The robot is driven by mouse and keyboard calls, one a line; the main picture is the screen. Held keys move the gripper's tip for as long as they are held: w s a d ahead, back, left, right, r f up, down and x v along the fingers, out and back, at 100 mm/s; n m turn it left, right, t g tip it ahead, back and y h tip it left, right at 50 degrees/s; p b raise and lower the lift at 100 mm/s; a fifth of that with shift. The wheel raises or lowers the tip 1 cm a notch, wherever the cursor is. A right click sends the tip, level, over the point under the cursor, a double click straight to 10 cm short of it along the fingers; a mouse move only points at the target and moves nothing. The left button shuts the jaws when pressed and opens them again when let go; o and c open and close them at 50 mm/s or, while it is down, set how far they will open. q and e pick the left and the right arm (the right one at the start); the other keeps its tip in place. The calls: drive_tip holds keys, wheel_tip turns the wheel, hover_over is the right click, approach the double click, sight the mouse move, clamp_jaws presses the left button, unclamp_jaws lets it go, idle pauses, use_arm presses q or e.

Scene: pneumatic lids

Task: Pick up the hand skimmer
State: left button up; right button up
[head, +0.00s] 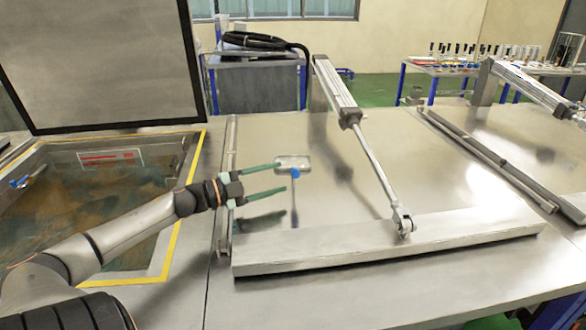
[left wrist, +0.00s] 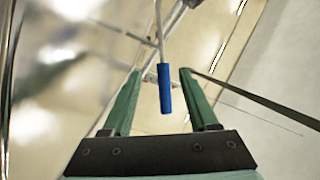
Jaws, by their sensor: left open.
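The hand skimmer (head: 293,162) has a flat, pale rectangular head and a bright blue handle, and is at the steel lid in the middle of the head view. My left gripper (head: 281,177) is open, its two green fingers pointing right at the skimmer. In the left wrist view the blue handle (left wrist: 165,92) lies between the open green fingers (left wrist: 160,73), with visible gaps on both sides. A thin metal rod runs from the handle toward the top. Whether the handle is at finger depth is hard to tell. My right gripper is not in view.
The steel lid (head: 400,228) is shut and reflective, with a pneumatic cylinder (head: 335,90) across it right of the skimmer. An open, yellow-edged tank (head: 160,255) lies at left, its lid (head: 105,60) raised. A cart (head: 260,85) and a table of small items (head: 475,65) stand behind.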

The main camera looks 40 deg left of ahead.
sight(297, 170)
use_arm(q)
drive_tip(key=shift+x, duration=1.7)
drive_tip(key=shift+w+d+r, duration=0.25)
drive_tip(key=shift+w+d, duration=0.1)
drive_tip(key=shift+w, duration=0.3)
drive_tip(key=shift+w+d+r, duration=0.25)
drive_tip(key=shift+w+d, duration=0.1)
drive_tip(key=shift+w, duration=0.3)
drive_tip(key=shift+x, duration=1.2)
drive_tip(key=shift+f, duration=0.15)
clamp_jaws()
